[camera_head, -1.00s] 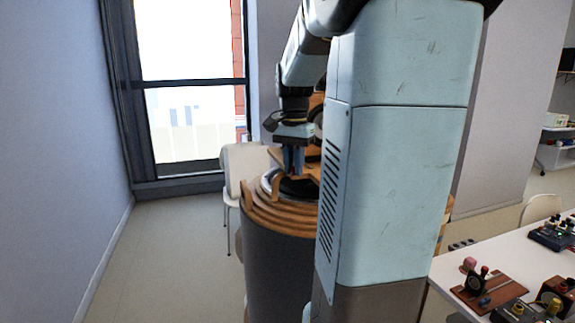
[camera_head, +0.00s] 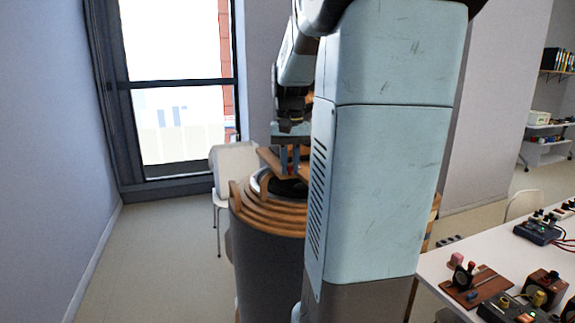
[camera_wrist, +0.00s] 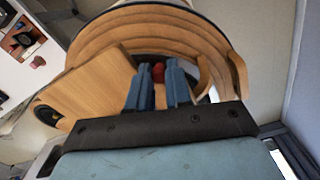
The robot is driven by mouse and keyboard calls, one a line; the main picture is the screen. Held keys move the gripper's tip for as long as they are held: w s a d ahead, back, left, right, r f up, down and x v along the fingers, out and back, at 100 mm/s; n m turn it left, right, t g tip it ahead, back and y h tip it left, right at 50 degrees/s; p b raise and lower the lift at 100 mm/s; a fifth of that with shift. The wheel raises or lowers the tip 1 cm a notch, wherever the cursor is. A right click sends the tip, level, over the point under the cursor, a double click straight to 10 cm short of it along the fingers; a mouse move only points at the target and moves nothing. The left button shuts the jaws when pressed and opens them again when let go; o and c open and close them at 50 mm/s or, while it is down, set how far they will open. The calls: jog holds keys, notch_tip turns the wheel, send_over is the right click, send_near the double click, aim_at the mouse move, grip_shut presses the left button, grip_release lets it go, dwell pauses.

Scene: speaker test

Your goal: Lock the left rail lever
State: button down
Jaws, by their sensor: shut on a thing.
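My gripper (camera_head: 290,157) reaches down over a round dark drum (camera_head: 262,262) with stepped wooden rings (camera_head: 262,214) on top. In the wrist view the blue fingers of my gripper (camera_wrist: 159,88) are close together around a small red knob (camera_wrist: 158,72), which shows between them. Whether this knob belongs to the left rail lever I cannot tell. The wooden rings (camera_wrist: 190,28) curve behind the fingers. A wooden panel (camera_wrist: 100,80) with a dark round speaker (camera_wrist: 46,115) lies left of the fingers. My arm hides the drum's right side in the head view.
A white table (camera_head: 450,262) at the right holds a brown board (camera_head: 475,290) with small controls and several dark boxes with knobs. A white chair (camera_head: 232,170) stands behind the drum. A wall and window are at the left; the floor (camera_head: 150,250) there is clear.

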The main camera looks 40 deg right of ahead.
aim_at(289, 166)
jog(key=shift+w, duration=0.1)
jog(key=c, duration=1)
grip_release()
jog(key=shift+c, duration=0.2)
notch_tip(289, 166, up, 14)
jog(key=shift+f, duration=0.15)
jog(key=s+a+f+n+t, duration=0.2)
jog(key=s+a+f, duration=0.4)
jog(key=a, duration=0.4)
jog(key=s+a+f+n+t, duration=0.3)
jog(key=s+a+f+n, duration=0.1)
jog(key=s+a+f, duration=0.3)
jog(key=a+f, duration=0.2)
jog(key=a, duration=0.1)
jog(key=shift+s+a+f+n+t, duration=0.2)
jog(key=shift+s+f+n+t, duration=0.05)
jog(key=shift+n+t, duration=0.05)
